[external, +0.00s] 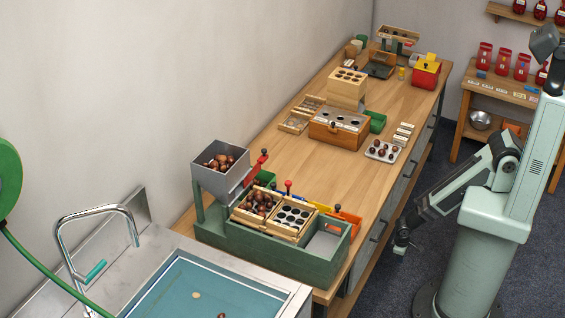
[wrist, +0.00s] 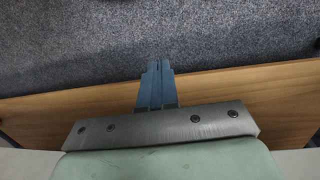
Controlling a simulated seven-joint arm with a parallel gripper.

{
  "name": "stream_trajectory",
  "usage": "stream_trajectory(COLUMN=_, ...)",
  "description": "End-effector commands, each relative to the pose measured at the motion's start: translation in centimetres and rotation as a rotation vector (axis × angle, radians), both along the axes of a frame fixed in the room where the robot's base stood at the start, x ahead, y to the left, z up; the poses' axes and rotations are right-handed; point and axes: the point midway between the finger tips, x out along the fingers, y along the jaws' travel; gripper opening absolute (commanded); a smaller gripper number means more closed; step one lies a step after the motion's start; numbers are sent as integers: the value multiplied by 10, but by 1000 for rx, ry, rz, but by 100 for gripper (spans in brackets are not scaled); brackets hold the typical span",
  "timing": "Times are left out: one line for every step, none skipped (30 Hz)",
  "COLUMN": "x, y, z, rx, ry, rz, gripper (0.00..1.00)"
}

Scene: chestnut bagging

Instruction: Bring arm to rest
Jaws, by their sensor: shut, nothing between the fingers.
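My gripper (external: 401,248) hangs low at the end of my folded arm, to the right of the workbench (external: 340,185) and clear of it in the external view. It points down toward the dark carpet. In the wrist view its blue fingers (wrist: 154,66) lie together, shut, with nothing between them. Below them the wrist view shows blue-grey carpet (wrist: 110,50) and a strip of wood (wrist: 230,85), which passes behind the fingers.
A green sorting machine with a grey hopper (external: 220,165) and chestnut trays stands on the near bench end, beside a sink (external: 205,290). Boxes and a white tray of chestnuts (external: 382,150) stand farther back. A side table (external: 505,90) holds red bags. Carpet between is free.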

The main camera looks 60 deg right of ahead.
Motion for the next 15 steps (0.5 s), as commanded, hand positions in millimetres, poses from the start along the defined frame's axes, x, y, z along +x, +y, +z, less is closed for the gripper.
stream_trajectory(x=-6, y=-13, z=2, rx=-8, ry=39, rz=-9, gripper=0)
stream_trajectory(x=-10, y=-20, z=3, rx=-12, ry=63, rz=-10, gripper=0)
stream_trajectory(x=-15, y=-28, z=4, rx=-15, ry=96, rz=-10, gripper=0)
stream_trajectory(x=-20, y=-34, z=6, rx=-16, ry=121, rz=-8, gripper=0)
stream_trajectory(x=-24, y=-40, z=7, rx=-17, ry=147, rz=-9, gripper=0)
stream_trajectory(x=-29, y=-48, z=9, rx=-14, ry=181, rz=-10, gripper=0)
stream_trajectory(x=-34, y=-53, z=11, rx=-12, ry=205, rz=-10, gripper=0)
stream_trajectory(x=-39, y=-58, z=12, rx=-8, ry=231, rz=-10, gripper=0)
stream_trajectory(x=-45, y=-65, z=15, rx=-1, ry=265, rz=-10, gripper=0)
stream_trajectory(x=-49, y=-70, z=17, rx=3, ry=290, rz=-9, gripper=0)
stream_trajectory(x=-54, y=-74, z=19, rx=10, ry=313, rz=-10, gripper=0)
stream_trajectory(x=-59, y=-79, z=21, rx=19, ry=344, rz=-10, gripper=0)
stream_trajectory(x=-64, y=-83, z=23, rx=28, ry=366, rz=-8, gripper=0)
stream_trajectory(x=-67, y=-86, z=25, rx=36, ry=386, rz=-9, gripper=0)
stream_trajectory(x=-72, y=-89, z=27, rx=47, ry=411, rz=-9, gripper=0)
